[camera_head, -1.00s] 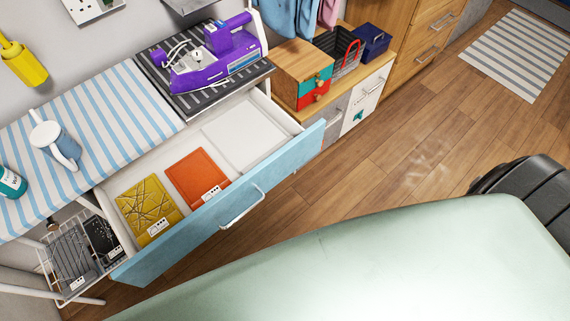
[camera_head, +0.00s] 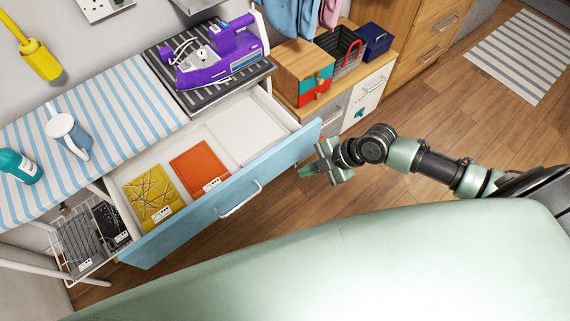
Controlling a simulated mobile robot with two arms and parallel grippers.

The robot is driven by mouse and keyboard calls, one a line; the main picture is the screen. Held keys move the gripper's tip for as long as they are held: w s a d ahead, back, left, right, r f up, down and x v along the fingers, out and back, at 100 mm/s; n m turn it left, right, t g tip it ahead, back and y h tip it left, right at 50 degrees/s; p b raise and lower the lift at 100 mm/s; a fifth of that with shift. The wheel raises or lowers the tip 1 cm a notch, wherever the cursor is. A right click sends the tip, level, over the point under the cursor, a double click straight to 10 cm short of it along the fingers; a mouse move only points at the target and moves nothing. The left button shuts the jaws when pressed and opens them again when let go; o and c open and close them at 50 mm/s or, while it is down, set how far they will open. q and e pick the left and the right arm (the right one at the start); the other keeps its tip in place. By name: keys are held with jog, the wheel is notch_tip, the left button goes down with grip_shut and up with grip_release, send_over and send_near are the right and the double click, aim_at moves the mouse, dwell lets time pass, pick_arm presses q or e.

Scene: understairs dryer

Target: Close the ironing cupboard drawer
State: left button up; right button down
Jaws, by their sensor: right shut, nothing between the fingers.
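The ironing cupboard drawer (camera_head: 225,194) has a light blue front with a silver bar handle (camera_head: 240,201). It stands pulled out below the ironing surface. Inside it lie a yellow patterned item (camera_head: 150,196), an orange item (camera_head: 199,169) and a white panel or box (camera_head: 245,128). My right gripper (camera_head: 308,171) is shut and empty. In the picture it is just right of the drawer front's right part, and I see no clear contact. My left gripper is not in view.
A purple iron (camera_head: 220,54) stands on a striped dark rest above the drawer. A blue-white striped ironing cover (camera_head: 100,115) holds a watering can (camera_head: 68,134) and a teal bottle (camera_head: 18,166). A wire basket (camera_head: 80,240) is at lower left. Wooden floor (camera_head: 420,125) is clear at right.

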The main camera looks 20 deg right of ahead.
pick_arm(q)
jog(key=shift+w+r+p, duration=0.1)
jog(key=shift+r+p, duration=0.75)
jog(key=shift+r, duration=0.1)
pick_arm(e)
jog(key=shift+w+a+f, duration=0.75)
jog(key=shift+w+f, duration=0.1)
jog(key=shift+w, duration=0.15)
jog(key=shift+w+a+f, duration=0.75)
jog(key=shift+w+f, duration=0.1)
jog(key=shift+w, duration=0.15)
jog(key=shift+w+a+f, duration=0.75)
jog(key=shift+w+f, duration=0.1)
jog(key=shift+w, duration=0.15)
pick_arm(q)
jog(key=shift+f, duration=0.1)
